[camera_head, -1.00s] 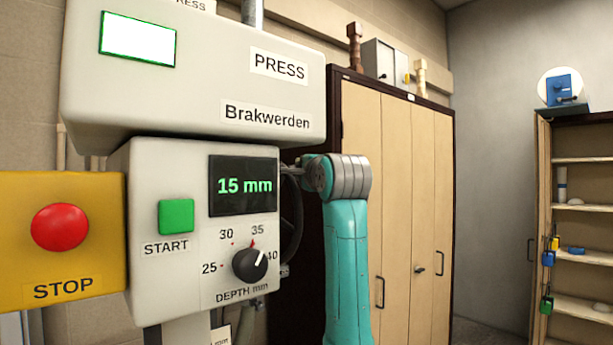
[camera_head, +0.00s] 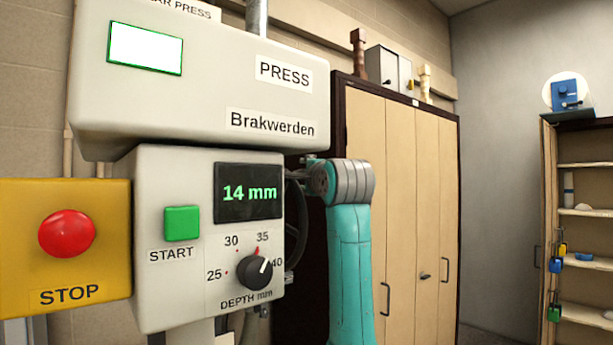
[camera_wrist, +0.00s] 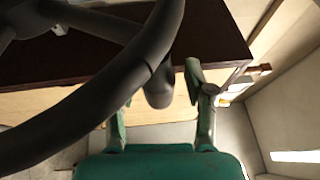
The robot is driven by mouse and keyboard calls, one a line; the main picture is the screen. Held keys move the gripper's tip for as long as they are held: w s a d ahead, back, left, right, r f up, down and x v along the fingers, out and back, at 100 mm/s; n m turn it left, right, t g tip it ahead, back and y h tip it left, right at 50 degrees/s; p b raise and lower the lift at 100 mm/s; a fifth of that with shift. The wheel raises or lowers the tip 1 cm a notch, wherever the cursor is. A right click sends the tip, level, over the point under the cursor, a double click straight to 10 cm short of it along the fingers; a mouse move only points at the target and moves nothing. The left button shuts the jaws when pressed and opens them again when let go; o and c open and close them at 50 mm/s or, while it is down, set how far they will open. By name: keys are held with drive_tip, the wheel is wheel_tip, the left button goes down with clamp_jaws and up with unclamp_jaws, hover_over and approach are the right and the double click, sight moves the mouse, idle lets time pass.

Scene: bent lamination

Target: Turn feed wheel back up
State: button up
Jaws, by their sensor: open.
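The feed wheel (camera_head: 296,222) is a dark handwheel seen edge-on at the right side of the press control box, mostly hidden by it. In the wrist view the wheel's thick dark rim (camera_wrist: 95,112) crosses the picture, with a spoke at upper left. A short dark handle (camera_wrist: 159,92) sticks out from the rim. My gripper (camera_wrist: 157,95) is open, with one green finger on each side of the handle. The left fingertip is hidden by the rim, and contact cannot be told. The depth display (camera_head: 248,192) reads 14 mm.
The control box carries a green START button (camera_head: 182,223) and a depth knob (camera_head: 255,272). A red STOP button (camera_head: 67,233) is at left. A wooden cabinet (camera_head: 408,190) stands behind my arm, and a shelf (camera_head: 590,165) stands at far right.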

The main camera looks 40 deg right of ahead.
drive_tip(key=v, duration=0.7)
drive_tip(key=shift+s, duration=0.25)
drive_tip(key=shift+s+n, duration=0.1)
drive_tip(key=shift+n, duration=0.2)
drive_tip(key=c, duration=1)
drive_tip(key=n, duration=0.3)
drive_tip(key=s+n+y, duration=0.1)
drive_tip(key=shift+d, duration=0.35)
clamp_jaws()
drive_tip(key=s+f+m+t+y, duration=0.1)
drive_tip(key=s+m+y, duration=0.3)
drive_tip(key=m, duration=1.4)
drive_tip(key=s+m+t+y, duration=0.15)
drive_tip(key=s+m, duration=0.45)
drive_tip(key=m, duration=1.2)
drive_tip(key=w+r, duration=0.1)
drive_tip(key=w, duration=1.2)
drive_tip(key=shift+w+g+y, duration=0.25)
drive_tip(key=shift+g+y, duration=0.2)
